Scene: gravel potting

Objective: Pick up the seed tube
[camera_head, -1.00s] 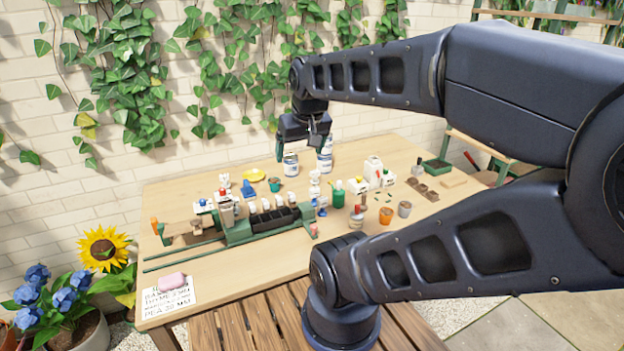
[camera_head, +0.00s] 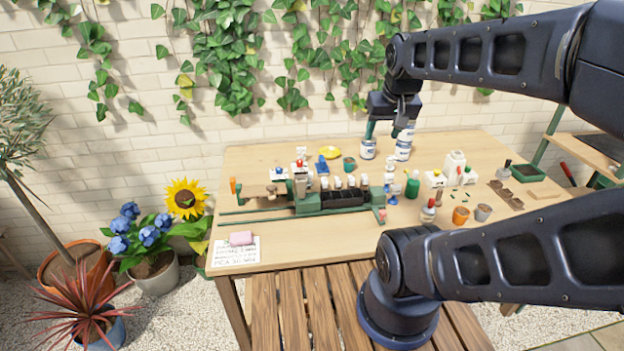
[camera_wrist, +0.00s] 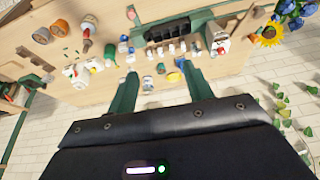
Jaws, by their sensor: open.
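My gripper (camera_head: 385,128) hangs above the back part of the table, in front of the brick wall. In the wrist view my gripper (camera_wrist: 160,80) shows two green fingers spread apart with nothing held between them. Beyond and between the fingers are a white jar (camera_wrist: 147,82) and a small round item (camera_wrist: 161,68) on the table. I cannot tell which of the small items is the seed tube. A row of small white-topped items (camera_head: 338,183) stands by a black block (camera_head: 345,199) on a green fixture (camera_head: 307,204).
The wooden table (camera_head: 290,250) also holds a green bottle (camera_head: 412,186), an orange pot (camera_head: 460,215), a yellow dish (camera_head: 330,152), a pink block (camera_head: 241,238) on a written sheet (camera_head: 233,256), and white cans (camera_head: 403,150) at the back. The front left tabletop is mostly clear.

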